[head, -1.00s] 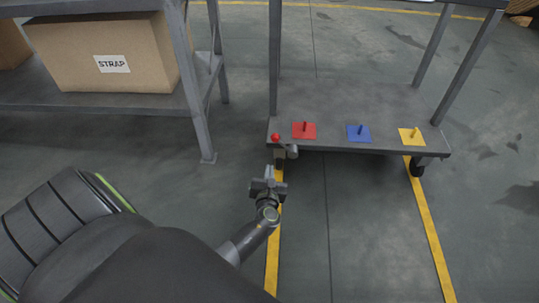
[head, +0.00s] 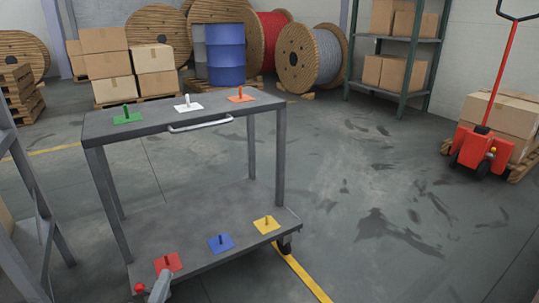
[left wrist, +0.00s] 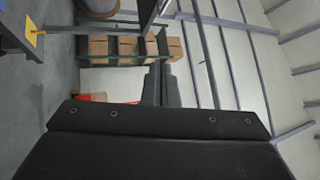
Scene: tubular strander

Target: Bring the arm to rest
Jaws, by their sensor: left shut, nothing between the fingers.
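My left gripper (left wrist: 158,82) shows in the left wrist view beyond its dark body. Its two dark fingers are together with nothing between them. I cannot make out the left gripper in the head view. My right gripper is not in view.
A grey cart (head: 215,210) carries coloured pegged plates on two levels. A red-knobbed lever (head: 139,288) is at its lower left corner. A shelf rack (head: 410,45), drums and boxes stand behind. A red pallet jack (head: 480,146) is at right. Floor between is clear.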

